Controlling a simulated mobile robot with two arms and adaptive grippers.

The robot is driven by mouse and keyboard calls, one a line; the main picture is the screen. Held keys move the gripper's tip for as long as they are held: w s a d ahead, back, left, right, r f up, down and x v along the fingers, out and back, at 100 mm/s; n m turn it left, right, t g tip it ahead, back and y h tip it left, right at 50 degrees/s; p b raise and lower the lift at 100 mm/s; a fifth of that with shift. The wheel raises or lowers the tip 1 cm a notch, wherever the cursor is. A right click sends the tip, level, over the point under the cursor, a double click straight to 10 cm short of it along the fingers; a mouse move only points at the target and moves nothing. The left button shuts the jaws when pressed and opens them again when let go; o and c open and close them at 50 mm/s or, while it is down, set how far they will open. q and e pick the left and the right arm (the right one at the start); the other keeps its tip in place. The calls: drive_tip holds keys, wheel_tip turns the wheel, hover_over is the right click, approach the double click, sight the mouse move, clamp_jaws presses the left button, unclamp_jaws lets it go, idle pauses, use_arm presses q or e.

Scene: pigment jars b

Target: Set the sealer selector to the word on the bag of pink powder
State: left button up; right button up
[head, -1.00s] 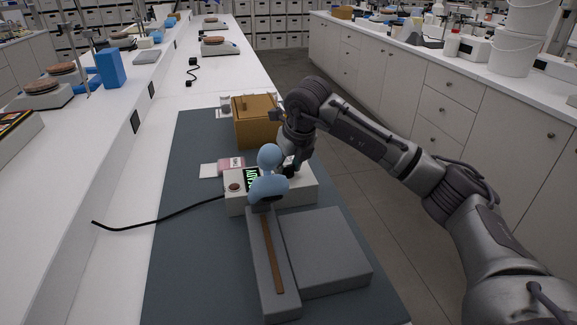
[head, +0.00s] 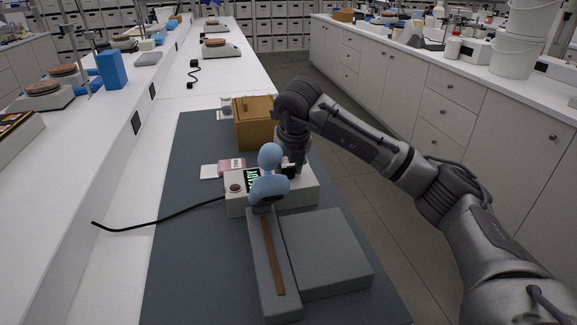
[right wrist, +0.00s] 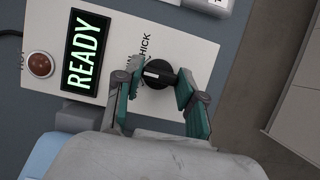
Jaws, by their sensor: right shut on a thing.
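The sealer's white control box (head: 300,196) stands on a dark mat, with a lit green READY display (right wrist: 85,52) and a black selector knob (right wrist: 160,72). My left gripper is not in view.
The sealer's grey body (head: 325,252) and light-blue handle (head: 270,174) are in front of the control box. A brown box (head: 255,124) stands behind, near my right wrist. A black cable (head: 160,218) runs left from the box.

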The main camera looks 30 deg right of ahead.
drive_tip(key=o, duration=1.1)
drive_tip(key=shift+o, duration=0.2)
drive_tip(key=shift+r, duration=0.15)
drive_tip(key=v, duration=1.1)
drive_tip(key=shift+s+r, duration=0.2)
drive_tip(key=shift+r, duration=0.2)
